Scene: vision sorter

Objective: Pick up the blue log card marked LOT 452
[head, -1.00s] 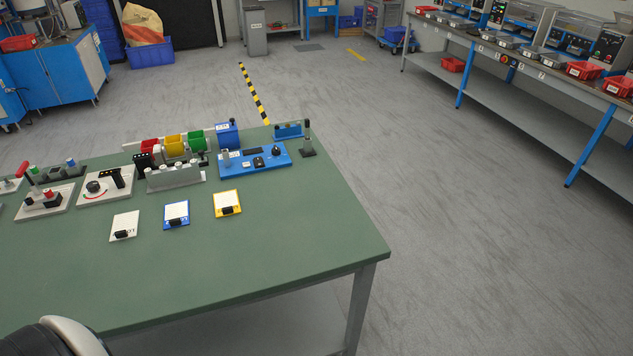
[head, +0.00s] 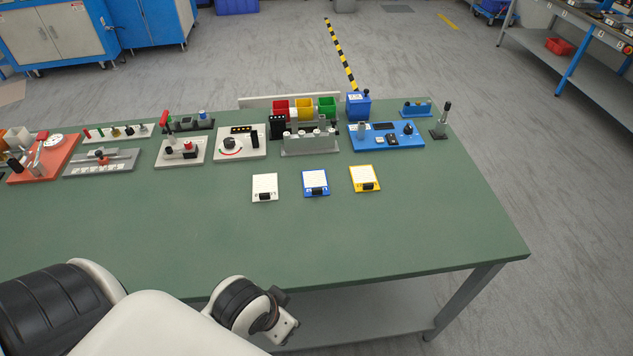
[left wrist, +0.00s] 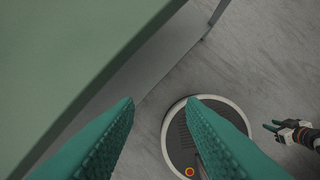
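The blue-edged card (head: 315,179) lies on the green table (head: 400,230) in the head view, between a white card (head: 265,184) and a yellow card (head: 364,176). It has a white face and a small black clip at its near edge. Its marking is too small to read. My left gripper (left wrist: 160,102) shows in the left wrist view with its two teal fingers apart and nothing between them. It is beside the table's edge, away from the cards.
Behind the cards stand a blue panel (head: 388,136), a grey fixture (head: 310,145) and red, yellow and green bins (head: 303,110). More fixtures line the table's far left. The table is clear between the cards and its near edge. My left arm crosses the bottom left.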

